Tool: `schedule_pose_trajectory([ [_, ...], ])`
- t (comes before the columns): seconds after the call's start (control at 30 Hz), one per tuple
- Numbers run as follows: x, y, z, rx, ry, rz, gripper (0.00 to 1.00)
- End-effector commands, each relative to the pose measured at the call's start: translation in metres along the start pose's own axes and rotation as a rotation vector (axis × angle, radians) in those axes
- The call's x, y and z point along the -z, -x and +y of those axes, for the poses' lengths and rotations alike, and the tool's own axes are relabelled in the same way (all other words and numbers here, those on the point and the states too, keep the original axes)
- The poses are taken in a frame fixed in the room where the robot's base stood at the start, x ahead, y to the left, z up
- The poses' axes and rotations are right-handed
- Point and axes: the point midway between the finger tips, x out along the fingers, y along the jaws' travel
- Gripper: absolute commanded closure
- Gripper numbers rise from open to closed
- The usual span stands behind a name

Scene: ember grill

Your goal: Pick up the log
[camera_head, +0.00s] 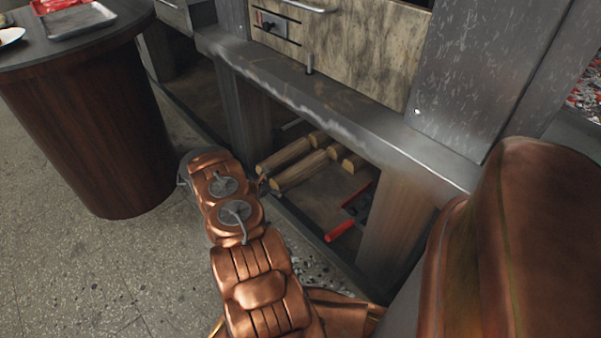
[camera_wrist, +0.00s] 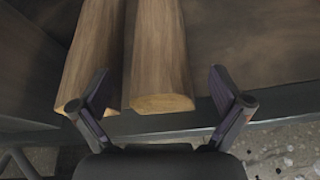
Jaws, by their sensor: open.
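Several split logs lie on the low shelf under the grill in the head view, among them a front log (camera_head: 302,168) and one behind it (camera_head: 287,154). In the wrist view two logs lie side by side, a left log (camera_wrist: 93,55) and a right log (camera_wrist: 160,60). My gripper (camera_wrist: 160,92) is open, with one finger over the lower part of the left log and the other to the right of the right log. The right log's cut end faces me between the fingers. In the head view my arm hides most of the gripper.
The grill's metal ledge (camera_head: 330,105) runs above the shelf, and a wooden post (camera_head: 398,225) stands at its right. A red-handled tool (camera_head: 340,231) lies on the shelf right of the logs. A round dark wooden table (camera_head: 90,120) stands at the left. The speckled floor in front is open.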

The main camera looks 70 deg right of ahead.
Motion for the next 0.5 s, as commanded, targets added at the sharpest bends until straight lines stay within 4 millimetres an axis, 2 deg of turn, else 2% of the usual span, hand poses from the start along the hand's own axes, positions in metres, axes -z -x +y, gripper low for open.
schedule_pose_trajectory([
  [0.3, -0.003, -0.041, -0.003, 0.002, -0.004, -0.003, 0.00],
  [0.5, -0.005, -0.046, -0.001, 0.000, -0.002, -0.003, 0.00],
])
